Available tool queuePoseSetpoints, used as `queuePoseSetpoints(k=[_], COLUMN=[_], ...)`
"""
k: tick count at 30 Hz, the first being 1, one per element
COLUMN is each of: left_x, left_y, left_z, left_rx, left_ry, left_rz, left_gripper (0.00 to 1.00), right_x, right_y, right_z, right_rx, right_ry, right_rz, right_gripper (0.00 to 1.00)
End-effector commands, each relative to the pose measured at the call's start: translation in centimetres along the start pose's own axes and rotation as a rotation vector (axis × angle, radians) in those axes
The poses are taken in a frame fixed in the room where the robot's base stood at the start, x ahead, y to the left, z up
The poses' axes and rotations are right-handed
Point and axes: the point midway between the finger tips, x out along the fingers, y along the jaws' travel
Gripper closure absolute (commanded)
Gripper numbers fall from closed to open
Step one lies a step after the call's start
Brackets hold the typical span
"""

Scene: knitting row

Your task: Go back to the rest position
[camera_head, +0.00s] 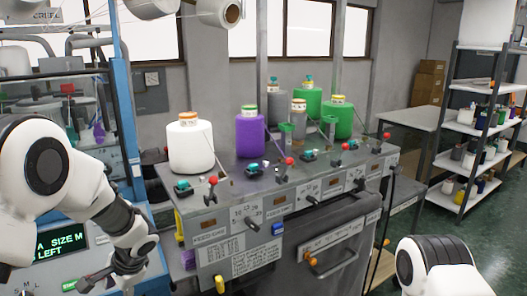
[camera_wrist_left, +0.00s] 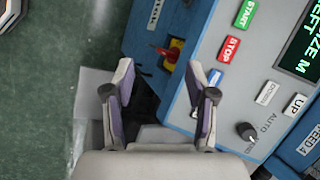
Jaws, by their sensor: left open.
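My left arm comes in from the left in the head view, in front of the blue knitting machine. Its gripper (camera_head: 108,284) hangs low beside the machine's control panel, at the picture's bottom edge. In the left wrist view the left gripper (camera_wrist_left: 160,90) is open, with its two fingers apart and nothing between them. Its fingers stand over the edge of the machine panel and the green floor. My right arm shows only as a white and black link at the bottom right of the head view. My right gripper is out of the picture.
The control panel has a green START button (camera_wrist_left: 246,14), a red STOP button (camera_wrist_left: 230,48), a knob (camera_wrist_left: 247,131) and a red switch (camera_wrist_left: 168,52). A grey bench (camera_head: 240,215) carries white, purple, green and grey yarn cones. A shelf rack (camera_head: 470,128) stands at the right.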

Motion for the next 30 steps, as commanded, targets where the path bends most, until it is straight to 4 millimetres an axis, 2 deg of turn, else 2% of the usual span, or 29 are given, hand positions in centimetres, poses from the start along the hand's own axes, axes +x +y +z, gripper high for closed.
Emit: queuePoseSetpoints(k=[5,7,11,12,14,15,18,20,24,27,30], left_x=[5.8,8.4,13.2,14.3,15.4,15.9,16.2,16.0,16.0,16.5,16.6], left_y=[6.4,10.1,19.5,22.6,27.2,30.1,36.6,37.8,35.9,34.4,34.1], left_z=[2.4,3.8,7.8,9.3,11.6,13.2,17.3,18.1,17.0,15.4,15.0], left_rx=[0.038,0.047,0.023,0.0,-0.053,-0.101,-0.289,-0.412,-0.607,-0.658,-0.663], left_ry=[-0.101,-0.137,-0.197,-0.212,-0.229,-0.239,-0.244,-0.203,-0.048,0.039,0.064], left_rz=[0.133,0.207,0.397,0.457,0.541,0.591,0.672,0.655,0.543,0.492,0.485], left_gripper=[0.43,0.43,0.43,0.43,0.43,0.43,0.43,0.43,0.43,0.43,0.43], right_x=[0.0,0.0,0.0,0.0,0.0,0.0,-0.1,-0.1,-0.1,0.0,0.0], right_y=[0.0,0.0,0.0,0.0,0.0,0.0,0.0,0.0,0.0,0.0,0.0], right_z=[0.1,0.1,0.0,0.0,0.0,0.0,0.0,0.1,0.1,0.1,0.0], right_rx=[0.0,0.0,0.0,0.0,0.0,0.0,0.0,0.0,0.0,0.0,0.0], right_ry=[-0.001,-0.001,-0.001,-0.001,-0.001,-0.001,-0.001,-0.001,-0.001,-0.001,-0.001], right_rz=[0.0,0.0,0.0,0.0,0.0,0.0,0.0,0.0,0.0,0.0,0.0], right_gripper=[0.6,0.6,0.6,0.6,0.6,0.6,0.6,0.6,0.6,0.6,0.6])
